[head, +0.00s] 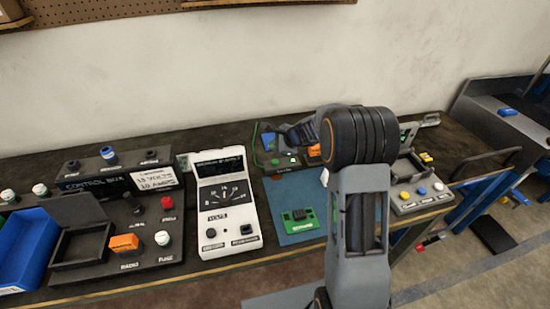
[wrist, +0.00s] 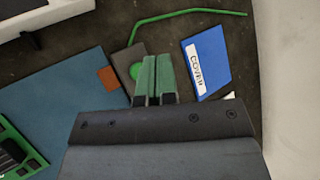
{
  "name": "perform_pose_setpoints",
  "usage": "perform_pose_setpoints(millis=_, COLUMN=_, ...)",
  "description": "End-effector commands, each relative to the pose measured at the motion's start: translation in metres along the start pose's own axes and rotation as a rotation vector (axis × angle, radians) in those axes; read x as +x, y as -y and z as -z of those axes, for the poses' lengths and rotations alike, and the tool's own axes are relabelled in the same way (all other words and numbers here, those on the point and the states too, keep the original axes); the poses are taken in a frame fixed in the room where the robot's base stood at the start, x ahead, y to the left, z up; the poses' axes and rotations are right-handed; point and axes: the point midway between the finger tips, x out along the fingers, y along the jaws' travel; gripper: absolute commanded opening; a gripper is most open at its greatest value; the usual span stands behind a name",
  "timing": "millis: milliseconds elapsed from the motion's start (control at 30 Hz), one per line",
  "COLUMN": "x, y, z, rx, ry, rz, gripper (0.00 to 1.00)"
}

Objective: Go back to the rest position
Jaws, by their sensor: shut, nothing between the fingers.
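My arm stands upright in the right half of the head view, and its wrist reaches back left over the bench. My gripper shows in the wrist view (wrist: 153,80) with its two green fingers together and nothing between them. Below the fingers lies a dark grey device with a round green button (wrist: 140,71). A blue card with a white label (wrist: 208,60) lies just right of the fingers. A thin green wire (wrist: 190,13) runs past them. In the head view my fingertips are hidden behind the wrist.
A white voltmeter (head: 225,205) and a black control box (head: 120,225) stand on the dark bench left of my arm. A blue mat holds a green module (head: 298,228). A grey box with coloured buttons (head: 415,195) is on the right. The wall (head: 200,80) is close behind.

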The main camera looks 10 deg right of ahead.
Motion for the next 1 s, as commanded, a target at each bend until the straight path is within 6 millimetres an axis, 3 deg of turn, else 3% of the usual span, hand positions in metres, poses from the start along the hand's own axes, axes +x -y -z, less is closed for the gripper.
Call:
perform_pose_setpoints(millis=167, x=-0.011, y=0.008, z=-0.008, rx=-0.002, ry=0.0, rz=-0.001, gripper=0.0)
perform_pose_setpoints(millis=767, x=-0.01, y=0.006, z=-0.008, rx=-0.044, ry=0.005, rz=-0.007, gripper=0.0)
perform_pose_setpoints(millis=900, x=-0.009, y=-0.035, z=-0.002, rx=-0.241, ry=0.003, rz=-0.148, gripper=0.0)
perform_pose_setpoints(millis=1000, x=-0.03, y=-0.067, z=-0.009, rx=-0.453, ry=0.006, rz=-0.266, gripper=0.0)
